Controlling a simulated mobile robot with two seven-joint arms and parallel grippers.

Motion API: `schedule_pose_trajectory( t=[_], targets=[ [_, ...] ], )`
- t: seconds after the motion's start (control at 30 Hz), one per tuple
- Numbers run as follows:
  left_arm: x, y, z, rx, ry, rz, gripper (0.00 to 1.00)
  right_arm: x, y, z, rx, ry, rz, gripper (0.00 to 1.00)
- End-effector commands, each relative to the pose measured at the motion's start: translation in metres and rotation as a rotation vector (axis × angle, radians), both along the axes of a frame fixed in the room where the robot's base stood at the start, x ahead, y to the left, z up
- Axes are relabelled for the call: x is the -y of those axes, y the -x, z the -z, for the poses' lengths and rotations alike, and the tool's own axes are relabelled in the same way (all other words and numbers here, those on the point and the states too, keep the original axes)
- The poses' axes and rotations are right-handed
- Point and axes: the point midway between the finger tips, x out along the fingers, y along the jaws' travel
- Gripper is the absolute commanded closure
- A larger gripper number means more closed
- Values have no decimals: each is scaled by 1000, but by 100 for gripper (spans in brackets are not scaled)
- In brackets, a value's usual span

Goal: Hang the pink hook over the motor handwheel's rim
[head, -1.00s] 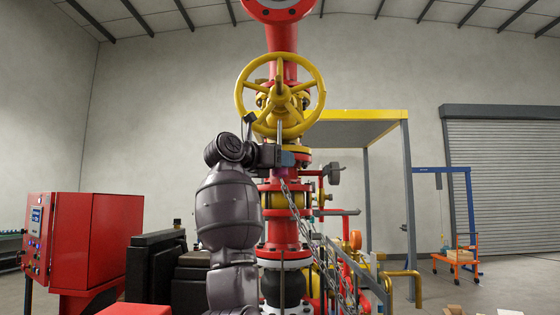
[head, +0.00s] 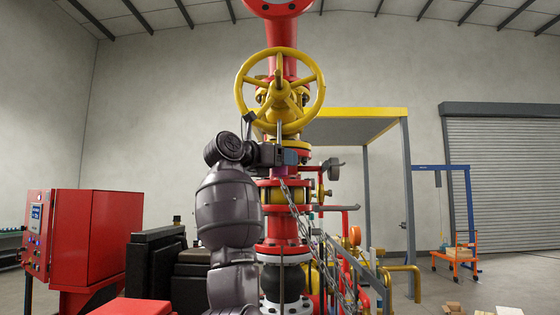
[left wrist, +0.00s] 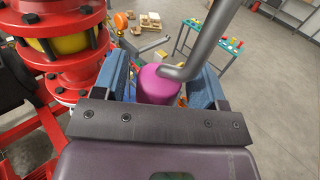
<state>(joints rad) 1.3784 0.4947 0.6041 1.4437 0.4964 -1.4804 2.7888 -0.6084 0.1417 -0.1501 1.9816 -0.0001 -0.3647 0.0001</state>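The yellow handwheel (head: 240,93) stands upright on the red valve column, above my left gripper. In the head view my left gripper (head: 289,155) is below the rim, in front of the column, with a small purple-pink patch of the hook at its fingers. In the left wrist view the hook's pink part (left wrist: 157,86) lies between the blue finger pads (left wrist: 162,88), with slim gaps on both sides, so the fingers look open around it. A thick grey bent rod (left wrist: 205,40) rises from it. Whether the hook's upper end touches the rim is unclear. My right gripper is out of view.
A chain (head: 297,215) hangs beside the red column (head: 283,225), below my left gripper. A red control cabinet (head: 85,235) is at the left. A yellow-topped frame (head: 365,114) stands behind the column. The floor to the right is mostly open.

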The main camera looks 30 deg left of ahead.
Motion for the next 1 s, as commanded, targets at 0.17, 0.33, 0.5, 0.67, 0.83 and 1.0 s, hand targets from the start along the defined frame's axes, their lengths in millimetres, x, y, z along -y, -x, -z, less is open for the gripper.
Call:
schedule_pose_trajectory(
  t=[0.17, 0.33, 0.5, 0.67, 0.83, 1.0],
  targets=[
    [0, 0, 0, 0, 0, 0, 29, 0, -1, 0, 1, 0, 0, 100],
    [0, 0, 0, -1, 0, 0, 29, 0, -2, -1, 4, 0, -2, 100],
    [-3, 12, 1, 3, 0, -1, 29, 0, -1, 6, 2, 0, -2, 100],
    [-10, 40, 1, 4, 1, -2, 29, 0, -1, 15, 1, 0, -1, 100],
    [-17, 71, 2, 2, -1, -1, 29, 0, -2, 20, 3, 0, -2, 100],
    [-23, 93, 1, 2, 0, -1, 29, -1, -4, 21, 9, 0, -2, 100]
  ],
)
